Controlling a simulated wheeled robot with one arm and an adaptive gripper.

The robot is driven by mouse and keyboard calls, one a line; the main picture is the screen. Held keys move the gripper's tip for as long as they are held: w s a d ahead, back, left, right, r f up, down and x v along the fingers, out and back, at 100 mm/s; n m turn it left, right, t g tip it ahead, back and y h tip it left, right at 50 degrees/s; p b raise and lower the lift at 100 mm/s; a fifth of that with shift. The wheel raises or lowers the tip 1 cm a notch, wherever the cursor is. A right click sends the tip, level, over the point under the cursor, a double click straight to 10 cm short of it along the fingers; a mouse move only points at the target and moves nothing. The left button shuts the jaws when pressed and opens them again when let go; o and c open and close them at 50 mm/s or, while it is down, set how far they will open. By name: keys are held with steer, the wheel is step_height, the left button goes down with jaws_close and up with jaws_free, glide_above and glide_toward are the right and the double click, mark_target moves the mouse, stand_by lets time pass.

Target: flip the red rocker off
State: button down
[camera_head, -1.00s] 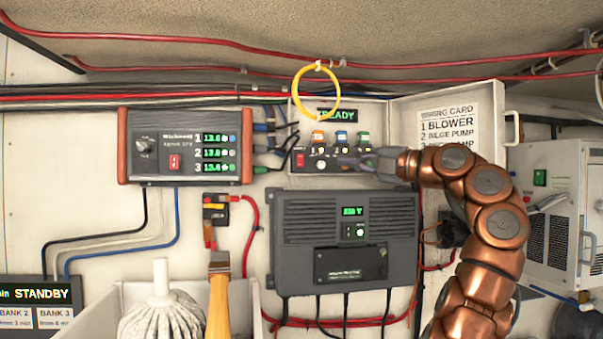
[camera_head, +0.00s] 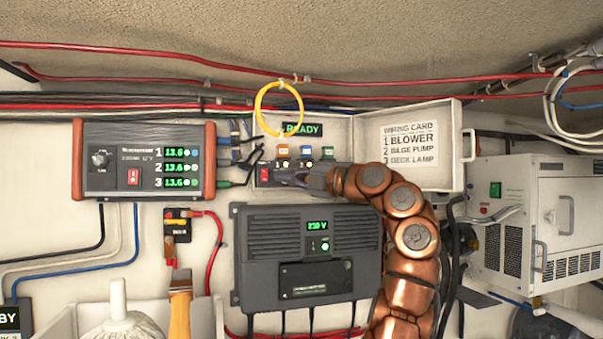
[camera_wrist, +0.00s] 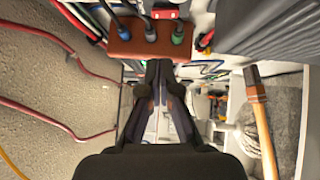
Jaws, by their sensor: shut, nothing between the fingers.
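A red rocker (camera_head: 264,174) is at the lower left of the control panel under the green READY display (camera_head: 301,129). What looks like the same rocker shows at the top of the wrist view (camera_wrist: 165,14). A second red rocker (camera_head: 133,177) is on the charger's front. My gripper (camera_head: 280,178) is shut and empty. It points left across the panel's lower part, its tips just right of the panel rocker, and hides part of the panel. Its dark fingers show in the wrist view (camera_wrist: 160,70). I cannot tell whether they touch anything or which way the rocker is tilted.
A yellow cable loop (camera_head: 279,110) hangs at the panel's upper left. The open panel door (camera_head: 440,150) stands at the right. Cables join the panel and the charger (camera_head: 150,135). A grey inverter (camera_head: 305,225) is below. A wooden-handled tool (camera_head: 180,310) stands in a bin.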

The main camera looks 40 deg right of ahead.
mark_target(265, 175)
steer(key=w+p, duration=0.3)
steer(key=w, duration=0.3)
steer(key=shift+w+d+r, duration=0.25)
steer(key=shift+d+r, duration=0.1)
steer(key=shift+d, duration=0.05)
